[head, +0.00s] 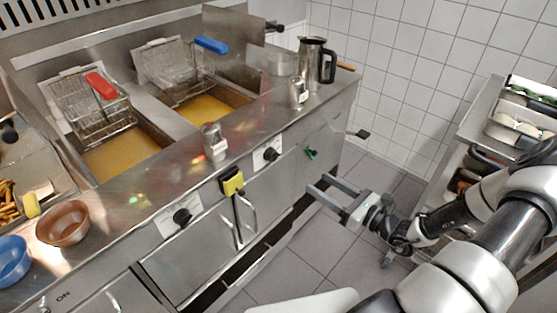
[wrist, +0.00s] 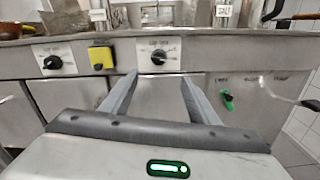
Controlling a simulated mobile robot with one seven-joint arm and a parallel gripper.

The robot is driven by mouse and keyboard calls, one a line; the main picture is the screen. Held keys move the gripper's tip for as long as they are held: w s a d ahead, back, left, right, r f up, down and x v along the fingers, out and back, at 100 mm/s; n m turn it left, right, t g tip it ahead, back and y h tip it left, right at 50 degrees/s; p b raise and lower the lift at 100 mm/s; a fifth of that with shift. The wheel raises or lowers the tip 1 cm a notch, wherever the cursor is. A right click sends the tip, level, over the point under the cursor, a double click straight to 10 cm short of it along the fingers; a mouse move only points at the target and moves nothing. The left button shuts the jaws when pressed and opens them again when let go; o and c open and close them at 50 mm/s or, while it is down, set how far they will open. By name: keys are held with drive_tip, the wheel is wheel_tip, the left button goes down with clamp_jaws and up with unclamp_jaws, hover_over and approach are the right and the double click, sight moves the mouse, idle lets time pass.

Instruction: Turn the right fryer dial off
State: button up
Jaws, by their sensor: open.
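The right fryer dial (head: 270,154) is a black knob on a white plate on the steel fryer front. In the wrist view this dial (wrist: 159,57) stands ahead of my gripper, between and beyond the two fingertips. The left fryer dial (head: 182,216) is a like black knob further left, and it also shows in the wrist view (wrist: 53,62). My gripper (head: 318,190) is open and empty, in front of the fryer and apart from its front. In the wrist view the fingers (wrist: 158,82) point at the panel.
A yellow-and-black item (head: 232,183) hangs between the dials. A green lever (head: 311,153) sits right of the right dial. Door handles (head: 244,218) stick out below. Fry baskets (head: 97,105) and shakers (head: 214,143) stand above. The tiled floor (head: 300,250) before the fryer is clear.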

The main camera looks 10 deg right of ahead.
sight(277, 157)
drive_tip(key=b+x, duration=0.1)
drive_tip(key=x, duration=1.6)
drive_tip(key=shift+s, duration=0.1)
drive_tip(key=c, duration=1)
drive_tip(key=shift+c, duration=0.2)
